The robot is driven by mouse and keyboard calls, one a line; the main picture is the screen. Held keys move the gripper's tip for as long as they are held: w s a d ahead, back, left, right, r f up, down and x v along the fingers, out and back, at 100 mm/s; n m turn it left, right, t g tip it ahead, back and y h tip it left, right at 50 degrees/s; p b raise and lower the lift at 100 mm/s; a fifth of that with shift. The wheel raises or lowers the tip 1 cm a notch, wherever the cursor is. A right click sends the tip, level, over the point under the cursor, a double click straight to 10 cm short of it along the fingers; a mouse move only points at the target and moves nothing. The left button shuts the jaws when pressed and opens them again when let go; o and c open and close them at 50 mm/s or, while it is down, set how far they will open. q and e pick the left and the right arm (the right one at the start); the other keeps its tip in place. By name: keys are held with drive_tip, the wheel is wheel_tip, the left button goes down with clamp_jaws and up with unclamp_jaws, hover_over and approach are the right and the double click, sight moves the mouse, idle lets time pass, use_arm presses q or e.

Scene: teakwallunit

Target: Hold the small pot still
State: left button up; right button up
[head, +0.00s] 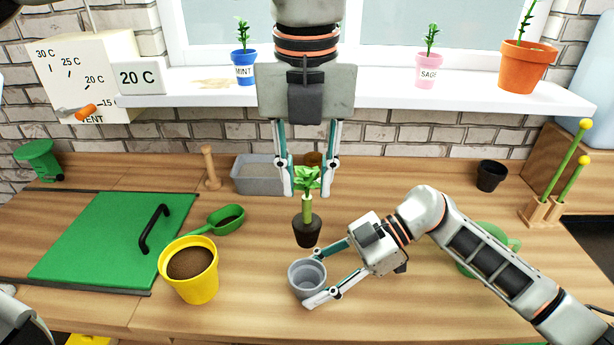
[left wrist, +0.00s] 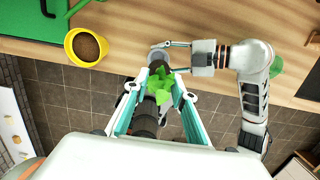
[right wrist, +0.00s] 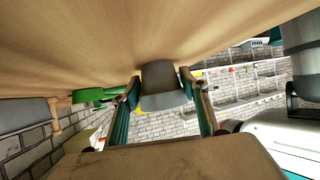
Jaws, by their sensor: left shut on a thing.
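The small grey pot (head: 306,279) stands upright on the wooden worktop at front centre. My right gripper (head: 308,274) has its fingers on either side of the pot, open around it; firm contact is not clear. The pot also shows between the fingers in the right wrist view (right wrist: 164,88). My left gripper (head: 306,190) is shut on a leafy green seedling (head: 307,207), which hangs upright with a dark soil plug (head: 307,232) just behind and above the pot. In the left wrist view, the leaves (left wrist: 160,86) partly hide the plug and pot.
A yellow pot of soil (head: 190,288) and a green scoop (head: 226,219) stand left of the grey pot. A green board (head: 100,235) lies further left. A grey tray (head: 256,184) is behind, and a black pot (head: 491,175) stands at the right.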

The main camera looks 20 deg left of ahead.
drive_tip(key=shift+o, duration=0.4)
drive_tip(key=shift+r, duration=0.2)
drive_tip(key=shift+r, duration=0.55)
drive_tip(key=o, duration=1.1)
drive_tip(key=shift+d, duration=0.1)
drive_tip(key=shift+v, duration=3.95)
